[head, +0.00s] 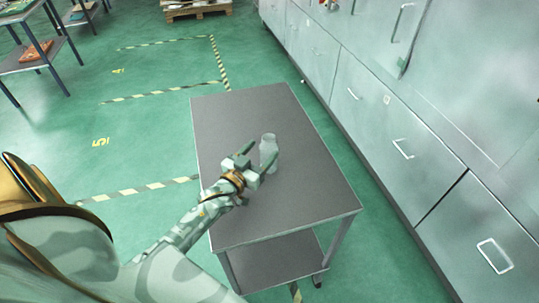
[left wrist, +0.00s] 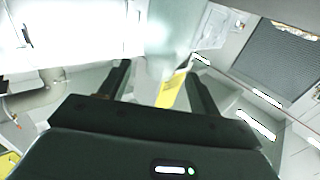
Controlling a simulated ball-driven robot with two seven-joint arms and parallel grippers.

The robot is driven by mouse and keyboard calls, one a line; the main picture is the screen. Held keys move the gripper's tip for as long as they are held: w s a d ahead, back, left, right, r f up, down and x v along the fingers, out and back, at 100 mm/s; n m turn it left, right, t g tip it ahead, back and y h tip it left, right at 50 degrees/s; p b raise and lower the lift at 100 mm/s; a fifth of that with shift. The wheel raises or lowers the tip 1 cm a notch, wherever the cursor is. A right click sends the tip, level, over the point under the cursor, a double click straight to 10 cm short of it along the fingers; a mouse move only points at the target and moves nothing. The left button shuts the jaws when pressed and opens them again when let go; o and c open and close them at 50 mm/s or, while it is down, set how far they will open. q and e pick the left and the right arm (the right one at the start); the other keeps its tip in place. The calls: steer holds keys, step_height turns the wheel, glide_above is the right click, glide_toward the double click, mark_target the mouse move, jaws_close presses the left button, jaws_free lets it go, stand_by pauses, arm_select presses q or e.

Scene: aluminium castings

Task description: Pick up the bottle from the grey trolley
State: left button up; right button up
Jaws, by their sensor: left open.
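A pale, translucent bottle (head: 268,150) stands upright on the top of the grey trolley (head: 235,110). My left gripper (head: 260,162) reaches in low from the left, with its open fingers at the bottle's near side. One finger overlaps the bottle's lower part in the head view; I cannot tell whether they touch. In the left wrist view the two dark fingers (left wrist: 157,72) are apart, and the pale bottle (left wrist: 170,38) appears just beyond and between their tips. My right gripper is not in view.
Grey drawer cabinets (head: 375,110) line the right side, close to the trolley. The trolley top is otherwise clear, and it has a lower shelf (head: 275,262). A table with a red item (head: 35,51) stands at the far left. A wooden pallet (head: 197,9) lies at the back.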

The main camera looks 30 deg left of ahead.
mark_target(265, 144)
arm_select(q)
steer(key=w, duration=0.5)
steer(key=shift+w+a+r+b, duration=0.1)
steer(key=shift+w+r+b, duration=0.1)
steer(key=shift+r+b, duration=0.15)
steer(key=shift+s, duration=0.1)
steer(key=c, duration=1.3)
steer(key=shift+o, duration=0.2)
steer(key=shift+r, duration=0.1)
